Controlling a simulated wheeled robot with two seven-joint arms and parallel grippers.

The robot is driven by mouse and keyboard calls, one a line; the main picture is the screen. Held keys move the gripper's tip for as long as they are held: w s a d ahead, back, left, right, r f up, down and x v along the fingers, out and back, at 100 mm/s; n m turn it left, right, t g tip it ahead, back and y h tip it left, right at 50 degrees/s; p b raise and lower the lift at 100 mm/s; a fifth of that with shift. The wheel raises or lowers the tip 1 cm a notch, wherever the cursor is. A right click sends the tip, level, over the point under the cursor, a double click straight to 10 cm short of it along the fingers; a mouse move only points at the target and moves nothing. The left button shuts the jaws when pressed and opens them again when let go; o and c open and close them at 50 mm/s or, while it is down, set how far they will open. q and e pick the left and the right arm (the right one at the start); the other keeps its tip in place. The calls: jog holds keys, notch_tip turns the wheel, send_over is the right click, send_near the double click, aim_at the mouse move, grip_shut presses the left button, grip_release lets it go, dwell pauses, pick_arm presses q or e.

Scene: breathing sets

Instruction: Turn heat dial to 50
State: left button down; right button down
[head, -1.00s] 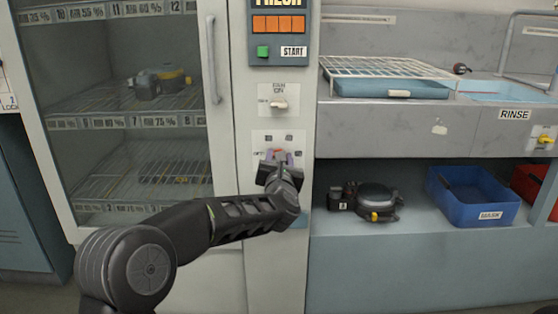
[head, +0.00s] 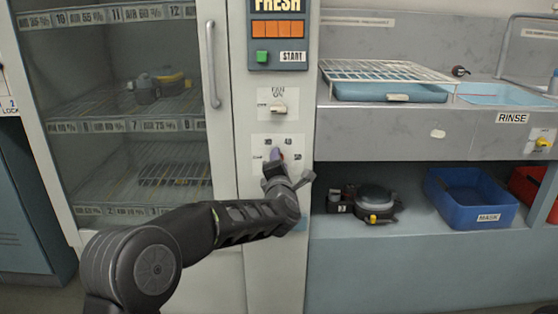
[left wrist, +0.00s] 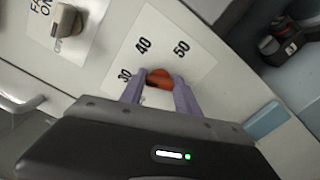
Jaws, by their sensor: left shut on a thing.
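The heat dial is a red-orange knob (left wrist: 160,77) on a white plate (left wrist: 172,45) marked 30, 40 and 50. In the head view the plate (head: 289,141) is on the cabinet's front panel, below the fan switch. My left gripper (head: 275,157) is at the plate, with its wrist turned at a slant. In the left wrist view its two purple fingers are shut on the knob, one on each side. The fingers hide much of the knob, so I cannot tell which number it points at. My right gripper is not in view.
The fan switch (head: 278,107) is just above the dial, also in the left wrist view (left wrist: 66,20). The START panel (head: 277,56) is higher up. A glass-door cabinet (head: 211,62) is on the left. A rinse counter and a shelf with a blue bin (head: 462,213) are on the right.

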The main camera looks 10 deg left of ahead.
pick_arm(q)
jog(key=m+p, duration=0.3)
jog(key=m, duration=0.4)
jog(key=m+p, duration=0.4)
jog(key=m, duration=0.4)
jog(key=m+p, duration=0.3)
jog(key=m, duration=0.4)
jog(key=shift+a+f+p, duration=0.1)
jog(key=shift+f+p, duration=0.2)
jog(key=shift+p, duration=0.1)
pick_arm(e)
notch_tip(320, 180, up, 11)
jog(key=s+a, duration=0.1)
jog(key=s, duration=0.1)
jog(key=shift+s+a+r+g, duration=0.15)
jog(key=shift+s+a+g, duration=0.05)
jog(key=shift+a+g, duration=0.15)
pick_arm(q)
jog(key=shift+m, duration=0.3)
jog(key=c, duration=0.9)
grip_release()
jog(key=shift+s+r, duration=0.1)
jog(key=shift+s, duration=0.05)
jog(key=v, duration=0.7)
jog(key=shift+s+p, duration=0.3)
jog(key=shift+p, duration=0.1)
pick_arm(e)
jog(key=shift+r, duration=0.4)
